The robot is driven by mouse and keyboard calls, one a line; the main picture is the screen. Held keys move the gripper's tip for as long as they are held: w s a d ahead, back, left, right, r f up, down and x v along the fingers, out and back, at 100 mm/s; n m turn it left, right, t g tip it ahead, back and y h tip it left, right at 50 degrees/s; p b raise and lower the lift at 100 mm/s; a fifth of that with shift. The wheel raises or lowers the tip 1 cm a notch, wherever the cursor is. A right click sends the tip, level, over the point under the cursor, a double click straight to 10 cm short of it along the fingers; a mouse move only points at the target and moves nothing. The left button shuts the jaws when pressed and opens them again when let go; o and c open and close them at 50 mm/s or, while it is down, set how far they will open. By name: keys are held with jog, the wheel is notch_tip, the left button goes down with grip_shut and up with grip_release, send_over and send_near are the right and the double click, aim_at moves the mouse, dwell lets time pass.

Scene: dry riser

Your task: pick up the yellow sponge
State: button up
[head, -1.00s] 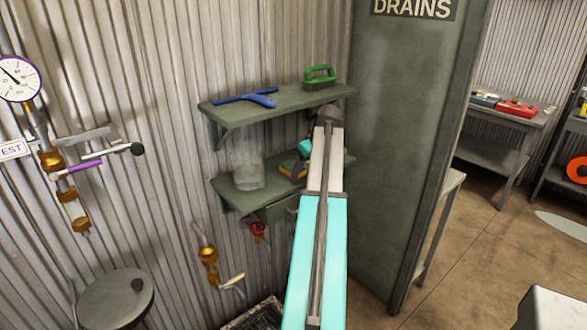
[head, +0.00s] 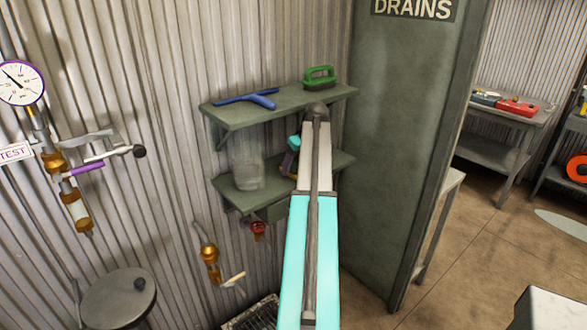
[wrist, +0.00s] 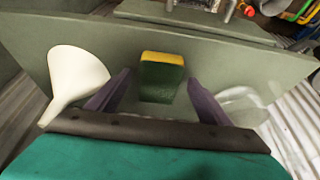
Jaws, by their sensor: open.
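The yellow sponge (wrist: 162,76) has a yellow strip along one edge and a dark green face. It is on the grey-green lower shelf (wrist: 235,65). In the wrist view it lies between and a little beyond the two purple fingers of my gripper (wrist: 159,84). The fingers are apart, with a gap on each side of the sponge, and hold nothing. In the head view my gripper (head: 289,162) is at the lower shelf, partly behind my arm.
A white funnel (wrist: 75,78) stands close to the left finger. A clear container (head: 248,171) stands on the lower shelf, left of my gripper. The upper shelf (head: 232,115) above holds a blue squeegee (head: 250,98) and a green-handled brush (head: 319,78). A green door (head: 395,150) is to the right.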

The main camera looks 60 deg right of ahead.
jog(key=shift+w+d+f, duration=0.1)
jog(key=shift+f, duration=0.45)
jog(key=c, duration=1.1)
